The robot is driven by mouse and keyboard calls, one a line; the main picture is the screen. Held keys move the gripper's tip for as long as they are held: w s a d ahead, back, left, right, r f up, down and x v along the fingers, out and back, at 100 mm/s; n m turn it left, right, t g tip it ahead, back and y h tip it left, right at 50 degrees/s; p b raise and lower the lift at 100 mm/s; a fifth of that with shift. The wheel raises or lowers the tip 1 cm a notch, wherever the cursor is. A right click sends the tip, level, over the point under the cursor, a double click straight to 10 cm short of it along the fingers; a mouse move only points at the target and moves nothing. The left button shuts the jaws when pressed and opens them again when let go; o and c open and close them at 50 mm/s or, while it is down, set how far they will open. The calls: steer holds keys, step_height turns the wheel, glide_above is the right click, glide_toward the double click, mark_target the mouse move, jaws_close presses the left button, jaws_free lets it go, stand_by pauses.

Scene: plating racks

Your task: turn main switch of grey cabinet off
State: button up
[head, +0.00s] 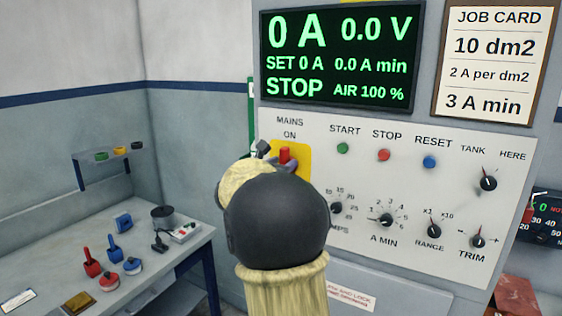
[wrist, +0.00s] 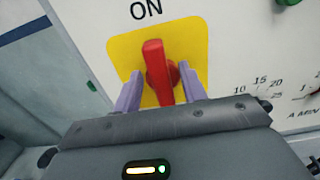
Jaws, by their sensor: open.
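The grey cabinet (head: 470,150) fills the middle and right of the head view. Its main switch is a red handle (wrist: 157,70) on a yellow plate (wrist: 117,46), under the label MAINS ON. In the wrist view the handle stands nearly upright, its top toward ON. In the head view only the upper part of the red handle (head: 285,155) shows; my arm hides the rest. My gripper (wrist: 160,88) is open, with one purple finger on each side of the handle. I cannot tell whether the fingers touch it.
The panel has START, STOP and RESET buttons (head: 383,155) and several black knobs (head: 386,220) to the right of the switch. A display (head: 340,55) above reads 0 A, 0.0 V, STOP. A bench (head: 150,262) with coloured tools stands at left.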

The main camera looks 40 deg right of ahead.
jaws_close()
steer(key=shift+a+f+n+b, duration=0.1)
steer(key=shift+n+b, duration=0.3)
steer(key=shift+n, duration=0.1)
steer(key=shift+w+a+f+n+b, duration=0.1)
steer(key=shift+w+f+n, duration=0.1)
steer(key=shift+n, duration=2.65)
steer(key=shift+w+a+f+n+b, duration=0.15)
steer(key=shift+w+f+n, duration=0.1)
steer(key=shift+n, duration=2.65)
steer(key=shift+w+f+n+b, duration=0.1)
steer(key=shift+w+f+n, duration=0.1)
steer(key=shift+n, duration=2.65)
